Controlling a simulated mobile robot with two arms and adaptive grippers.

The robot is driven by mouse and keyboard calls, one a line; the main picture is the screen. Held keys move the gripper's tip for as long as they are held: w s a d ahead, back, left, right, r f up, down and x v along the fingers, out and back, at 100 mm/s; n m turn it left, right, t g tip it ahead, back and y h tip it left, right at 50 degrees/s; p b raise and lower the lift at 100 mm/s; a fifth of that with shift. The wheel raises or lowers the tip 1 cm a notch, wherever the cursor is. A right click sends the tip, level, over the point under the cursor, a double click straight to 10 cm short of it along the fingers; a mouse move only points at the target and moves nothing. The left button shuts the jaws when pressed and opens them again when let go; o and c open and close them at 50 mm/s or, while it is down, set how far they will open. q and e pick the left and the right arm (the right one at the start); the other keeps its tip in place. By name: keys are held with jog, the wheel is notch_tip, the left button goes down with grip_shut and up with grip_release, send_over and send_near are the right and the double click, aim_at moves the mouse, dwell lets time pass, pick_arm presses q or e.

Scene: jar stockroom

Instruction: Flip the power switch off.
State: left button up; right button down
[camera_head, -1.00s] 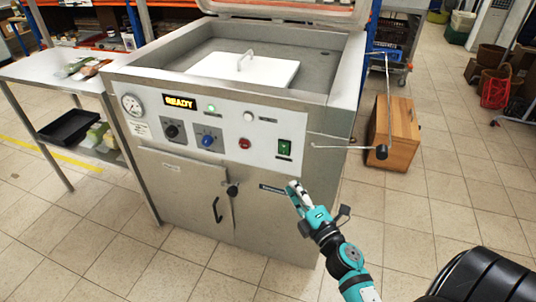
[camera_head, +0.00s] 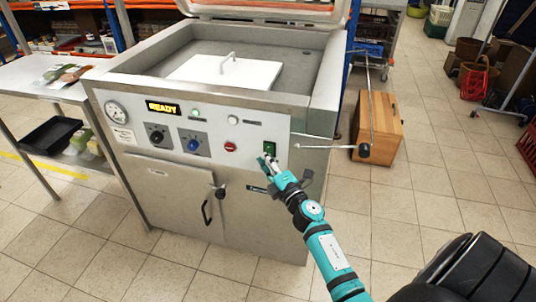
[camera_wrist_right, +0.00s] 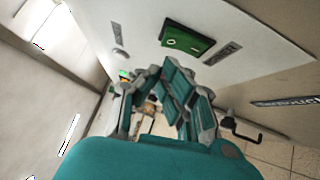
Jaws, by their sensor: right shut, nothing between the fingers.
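The power switch (camera_head: 269,148) is a green rocker in a dark frame at the right end of the machine's white control panel. It also shows in the right wrist view (camera_wrist_right: 186,40), with a small label beside it. My right gripper (camera_head: 263,158) is shut and empty, with its fingertips just below the switch in the head view. I cannot tell whether the fingertips touch it. The display (camera_head: 163,107) reads READY, and a green lamp (camera_head: 195,113) beside it looks lit. My left gripper is not in view.
A lever with a black ball (camera_head: 363,150) sticks out at the right. A wooden box (camera_head: 380,128) stands on the floor behind it.

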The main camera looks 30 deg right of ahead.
jog(key=shift+w+d+r, duration=0.15)
jog(key=shift+w+d, duration=0.4)
jog(key=shift+d, duration=0.15)
jog(key=p, duration=0.3)
jog(key=shift+w+d+r+m+g, duration=0.15)
jog(key=shift+w+d+m+g, duration=0.05)
jog(key=shift+m+g, duration=0.1)
jog(key=shift+a, duration=0.1)
